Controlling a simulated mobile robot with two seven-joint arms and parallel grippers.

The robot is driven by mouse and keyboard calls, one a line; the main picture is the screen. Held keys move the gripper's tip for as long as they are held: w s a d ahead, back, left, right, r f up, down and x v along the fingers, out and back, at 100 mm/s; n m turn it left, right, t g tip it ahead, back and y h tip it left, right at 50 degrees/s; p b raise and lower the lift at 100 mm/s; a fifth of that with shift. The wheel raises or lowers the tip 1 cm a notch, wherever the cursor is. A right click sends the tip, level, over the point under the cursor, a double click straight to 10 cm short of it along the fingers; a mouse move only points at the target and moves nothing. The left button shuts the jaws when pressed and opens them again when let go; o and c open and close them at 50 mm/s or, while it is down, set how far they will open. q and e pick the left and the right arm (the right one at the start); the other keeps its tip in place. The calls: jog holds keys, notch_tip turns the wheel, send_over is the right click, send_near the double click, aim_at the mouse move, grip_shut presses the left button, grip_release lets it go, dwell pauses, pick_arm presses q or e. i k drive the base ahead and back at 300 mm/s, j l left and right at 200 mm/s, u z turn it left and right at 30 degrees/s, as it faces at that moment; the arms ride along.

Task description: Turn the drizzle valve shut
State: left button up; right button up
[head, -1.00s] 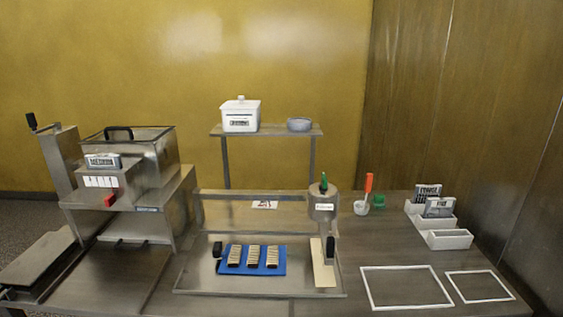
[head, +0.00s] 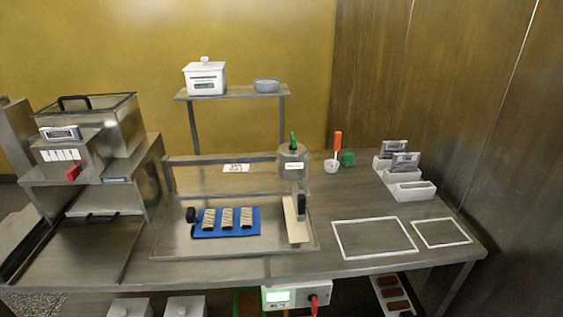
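Which part is the drizzle valve I cannot tell for certain. A steel cylinder (head: 293,168) with a small white label stands at the back right of the steel tray (head: 170,240). A green handle (head: 293,140) stands upright on its top. A black handle (head: 301,205) shows below it, above a pale board (head: 296,228). Neither of my grippers is in view.
A blue mat (head: 254,229) with 3 striped bars lies on the tray. White frames (head: 375,255) mark free table at the right. A white holder (head: 412,191) and a cup (head: 330,166) stand behind. A box with a green display (head: 285,297) sits under the front edge.

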aim_at(293, 146)
jog(key=z, duration=1.55)
jog(key=k+j, duration=0.6)
jog(key=k+z, duration=0.05)
jog(key=k, duration=0.05)
